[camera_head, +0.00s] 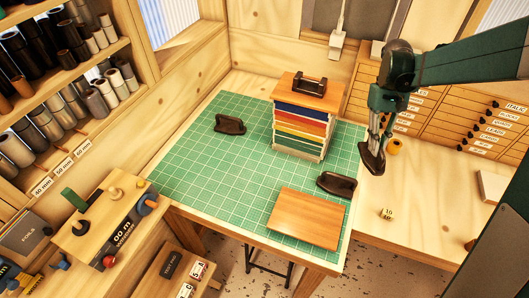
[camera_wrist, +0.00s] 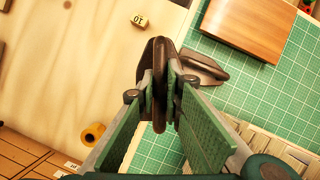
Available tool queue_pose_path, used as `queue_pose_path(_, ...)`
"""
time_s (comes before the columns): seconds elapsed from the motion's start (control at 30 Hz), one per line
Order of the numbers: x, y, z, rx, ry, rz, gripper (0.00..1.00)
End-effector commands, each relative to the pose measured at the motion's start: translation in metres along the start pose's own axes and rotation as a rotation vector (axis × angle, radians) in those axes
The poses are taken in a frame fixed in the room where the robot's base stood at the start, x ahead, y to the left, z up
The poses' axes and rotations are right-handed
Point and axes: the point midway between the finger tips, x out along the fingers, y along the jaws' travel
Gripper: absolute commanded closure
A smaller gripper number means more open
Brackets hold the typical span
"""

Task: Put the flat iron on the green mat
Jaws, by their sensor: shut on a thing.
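My gripper (camera_head: 377,132) is shut on a dark brown flat iron (camera_head: 372,159), which hangs below the fingers near the right edge of the green mat (camera_head: 190,165). In the wrist view the held iron (camera_wrist: 153,55) sits between the fingertips (camera_wrist: 161,92), seen over the border of mat and bare wood. I cannot tell its exact height. Two similar dark irons rest on the mat: one at the left (camera_head: 229,124) and one by the wooden board (camera_head: 337,185).
The wooden board (camera_head: 305,218) lies at the mat's front right. A small numbered cube (camera_head: 386,213) and an orange-yellow roll (camera_head: 395,146) are on the bare wood at right. Labelled drawers (camera_head: 470,115) stand behind.

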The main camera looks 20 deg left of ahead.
Motion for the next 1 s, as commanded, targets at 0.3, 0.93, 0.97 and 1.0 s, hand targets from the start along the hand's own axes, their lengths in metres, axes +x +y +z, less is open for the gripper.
queue_pose_path(0.3,-0.010,-0.051,0.005,-0.178,0.000,0.075,1.00)
queue_pose_path(0.93,-0.021,-0.136,0.022,-0.494,0.000,0.205,1.00)
queue_pose_path(0.97,-0.021,-0.140,0.022,-0.508,0.000,0.211,1.00)
queue_pose_path(1.0,-0.022,-0.146,0.023,-0.529,0.000,0.219,1.00)
